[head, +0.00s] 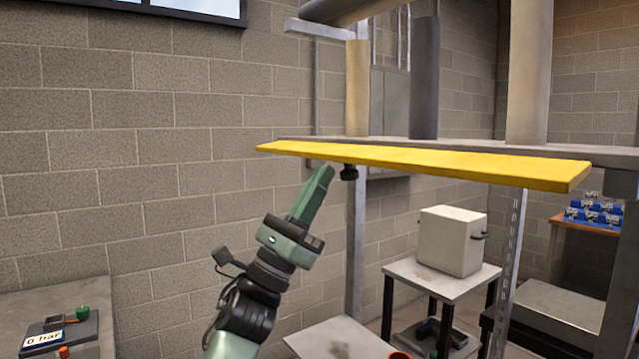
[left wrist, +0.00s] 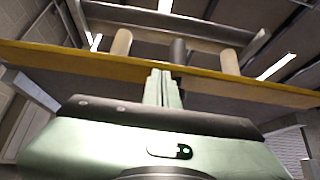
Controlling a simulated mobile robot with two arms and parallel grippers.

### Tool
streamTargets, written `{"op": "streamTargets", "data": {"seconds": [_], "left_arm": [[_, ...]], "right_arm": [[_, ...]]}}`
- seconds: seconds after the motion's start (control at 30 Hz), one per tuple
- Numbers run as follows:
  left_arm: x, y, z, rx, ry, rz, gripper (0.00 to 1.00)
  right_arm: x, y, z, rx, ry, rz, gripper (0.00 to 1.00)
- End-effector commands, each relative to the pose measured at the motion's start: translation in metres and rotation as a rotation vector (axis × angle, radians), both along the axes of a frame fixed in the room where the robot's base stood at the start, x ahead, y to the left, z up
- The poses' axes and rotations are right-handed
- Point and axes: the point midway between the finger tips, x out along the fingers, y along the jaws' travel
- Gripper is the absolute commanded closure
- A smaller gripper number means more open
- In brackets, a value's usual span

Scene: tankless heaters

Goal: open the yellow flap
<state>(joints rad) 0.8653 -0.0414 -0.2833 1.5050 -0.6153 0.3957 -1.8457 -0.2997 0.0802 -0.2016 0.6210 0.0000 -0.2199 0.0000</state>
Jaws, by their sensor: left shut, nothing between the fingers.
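The yellow flap (head: 430,162) is a long flat panel along the front of a raised shelf frame, seen in the head view. It is tilted outward, with its broad yellow face showing. A small black knob (head: 348,172) sits under its left part. My left gripper (head: 325,172) is shut and empty, its green fingers pointing up just below the flap's left part, close to the knob. In the left wrist view, the shut fingers (left wrist: 160,76) reach up in front of the flap's edge (left wrist: 95,57); I cannot tell whether they touch it. My right gripper is not in view.
Vertical pipes (head: 424,85) stand above the flap. A post (head: 355,240) stands behind my left gripper. A white box (head: 452,242) sits on a small table (head: 440,280). A bench with a gauge (head: 45,340) is at lower left. A block wall (head: 150,150) stands behind.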

Motion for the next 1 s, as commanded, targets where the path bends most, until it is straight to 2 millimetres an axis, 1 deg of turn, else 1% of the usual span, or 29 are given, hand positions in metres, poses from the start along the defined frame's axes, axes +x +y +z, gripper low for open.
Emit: {"op": "streamTargets", "data": {"seconds": [0.1,0.2,0.3,0.4,0.5,0.77,0.87,1.0], "left_arm": [[-0.001,0.003,0.011,0.036,0.017,0.004,1.00],[-0.003,0.005,0.016,0.078,0.045,0.004,1.00],[-0.005,0.007,0.019,0.108,0.071,0.005,1.00],[-0.007,0.009,0.020,0.108,0.075,0.002,1.00],[-0.007,0.009,0.023,0.106,0.076,0.001,1.00],[-0.006,0.009,0.023,0.106,0.077,0.001,1.00],[-0.006,0.010,0.018,0.106,0.077,0.001,1.00],[-0.005,0.018,0.000,0.107,0.076,0.003,1.00]], "right_arm": [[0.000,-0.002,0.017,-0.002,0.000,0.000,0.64],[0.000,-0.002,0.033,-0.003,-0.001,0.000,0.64],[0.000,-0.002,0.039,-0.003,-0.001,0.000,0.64],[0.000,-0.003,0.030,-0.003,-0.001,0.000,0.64],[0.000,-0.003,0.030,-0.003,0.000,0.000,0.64],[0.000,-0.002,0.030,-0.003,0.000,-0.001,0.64],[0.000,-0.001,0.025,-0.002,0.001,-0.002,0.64],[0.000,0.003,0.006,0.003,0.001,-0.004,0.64]]}}
